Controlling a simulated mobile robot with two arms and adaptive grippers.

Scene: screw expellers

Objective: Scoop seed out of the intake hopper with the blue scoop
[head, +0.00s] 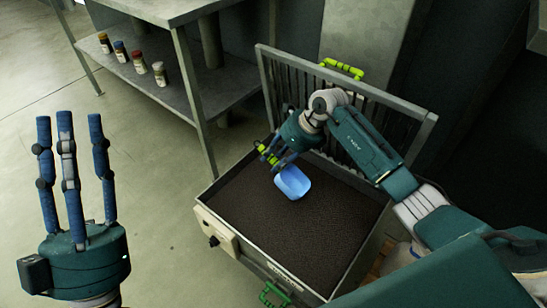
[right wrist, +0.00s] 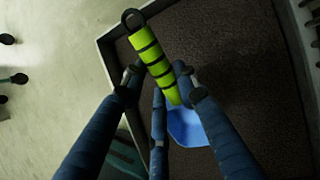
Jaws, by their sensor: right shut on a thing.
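The blue scoop (head: 293,183) is over the dark seed in the intake hopper (head: 236,186), near its back left part. Its green banded handle (right wrist: 160,58) shows in the right wrist view between my blue fingers, with the blue bowl (right wrist: 187,128) beyond. My right gripper (head: 272,158) is shut on that handle. I cannot tell whether the bowl touches the seed. The seed (head: 300,227) fills the hopper in a broad, fairly level bed. My left gripper (head: 75,150) is raised at the left, fingers upright and spread, open and empty, away from the hopper.
A barred grate lid (head: 428,127) with a green handle (head: 343,69) stands raised at the hopper's back. A metal shelf table (head: 165,85) with several small jars (head: 140,62) stands behind to the left. The floor (head: 150,190) between my left gripper and the hopper is clear.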

